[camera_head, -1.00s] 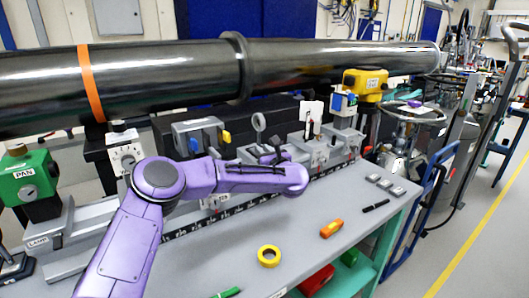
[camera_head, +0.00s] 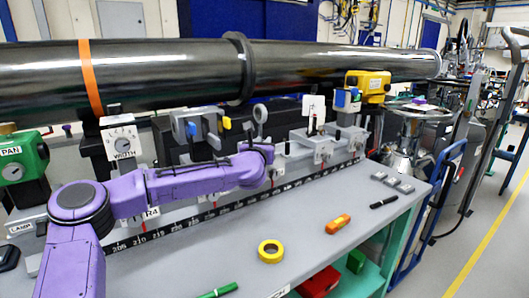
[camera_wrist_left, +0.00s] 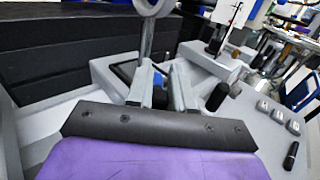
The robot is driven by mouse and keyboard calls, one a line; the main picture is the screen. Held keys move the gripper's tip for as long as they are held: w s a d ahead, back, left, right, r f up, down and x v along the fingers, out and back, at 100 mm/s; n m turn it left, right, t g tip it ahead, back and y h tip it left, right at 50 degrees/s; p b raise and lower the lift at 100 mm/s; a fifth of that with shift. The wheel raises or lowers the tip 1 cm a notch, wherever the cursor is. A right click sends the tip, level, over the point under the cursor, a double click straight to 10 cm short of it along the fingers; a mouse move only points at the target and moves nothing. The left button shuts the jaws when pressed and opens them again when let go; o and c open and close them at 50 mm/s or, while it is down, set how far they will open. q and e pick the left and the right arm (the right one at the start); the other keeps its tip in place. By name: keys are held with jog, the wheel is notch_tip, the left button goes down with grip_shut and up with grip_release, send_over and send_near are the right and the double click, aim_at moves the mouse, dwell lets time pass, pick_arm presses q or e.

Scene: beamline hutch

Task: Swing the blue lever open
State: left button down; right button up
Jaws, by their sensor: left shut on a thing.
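My left gripper (camera_head: 260,147) is beside a round ring on a post (camera_head: 260,114), at the grey bench rail. In the left wrist view its two fingers (camera_wrist_left: 165,88) straddle a narrow gap, just in front of that post. A bit of the blue lever (camera_wrist_left: 160,70) shows between the fingers, mostly hidden by them; the gripper is shut on it. In the head view the hand hides this spot. My right gripper is not in view.
A grey unit with blue and yellow parts (camera_head: 200,128) stands left of the hand. A black beam pipe (camera_head: 330,62) runs behind. Yellow tape (camera_head: 270,251), an orange tool (camera_head: 336,223) and a black pen (camera_head: 384,202) lie on the bench. The front bench is mostly clear.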

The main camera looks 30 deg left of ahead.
pick_arm(q)
jog(key=shift+a+m+t+h+b, duration=0.1)
jog(key=shift+m+t+h+b, duration=0.4)
jog(key=shift+m+h, duration=0.75)
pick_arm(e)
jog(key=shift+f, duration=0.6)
pick_arm(q)
jog(key=shift+h, duration=0.45)
jog(key=c, duration=1.1)
grip_release()
jog(key=shift+s+r, duration=0.1)
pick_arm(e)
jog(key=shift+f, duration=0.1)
